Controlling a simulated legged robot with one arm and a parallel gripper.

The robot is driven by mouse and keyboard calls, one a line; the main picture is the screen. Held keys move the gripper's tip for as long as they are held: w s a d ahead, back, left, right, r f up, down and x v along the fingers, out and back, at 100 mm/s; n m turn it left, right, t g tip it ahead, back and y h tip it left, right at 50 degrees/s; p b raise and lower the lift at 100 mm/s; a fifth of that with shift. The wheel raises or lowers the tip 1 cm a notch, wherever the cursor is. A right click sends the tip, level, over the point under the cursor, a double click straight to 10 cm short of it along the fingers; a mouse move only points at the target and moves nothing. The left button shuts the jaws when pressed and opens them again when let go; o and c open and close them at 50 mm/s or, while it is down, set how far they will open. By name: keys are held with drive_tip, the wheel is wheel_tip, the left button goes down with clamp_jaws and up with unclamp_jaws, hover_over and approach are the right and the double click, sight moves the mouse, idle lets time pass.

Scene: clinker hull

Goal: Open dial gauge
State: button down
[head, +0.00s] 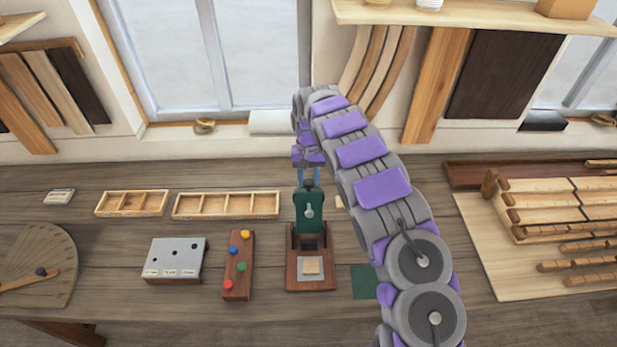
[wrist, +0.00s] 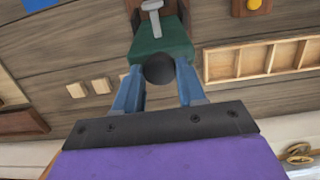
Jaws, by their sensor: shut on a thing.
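The dial gauge (head: 308,211) has a green upright body with a pale lever or pointer on its front. It stands on a brown wooden base (head: 311,284), which carries a light metal plate with a small wooden block on it. My gripper (head: 308,180) is at the top of the green body. In the wrist view my gripper's blue fingers (wrist: 159,90) are closed on a round black knob (wrist: 159,69) at the end of the green body (wrist: 160,42). The fingers partly cover the knob's sides.
A wooden strip with coloured knobs (head: 238,265) and a grey block with holes (head: 174,260) stand left of the gauge. Divided wooden trays (head: 226,204) lie behind them. A green square (head: 364,282) lies right of the base. A hull model (head: 555,215) fills the right side.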

drive_tip(key=c, duration=0.7)
unclamp_jaws()
drive_tip(key=shift+o, duration=0.2)
drive_tip(key=shift+a, duration=0.1)
wheel_tip(320, 180, up, 17)
drive_tip(key=w+p, duration=0.2)
drive_tip(key=p, duration=0.4)
drive_tip(key=shift+w+p, duration=0.35)
drive_tip(key=shift+w, duration=0.05)
drive_tip(key=shift+s, duration=0.1)
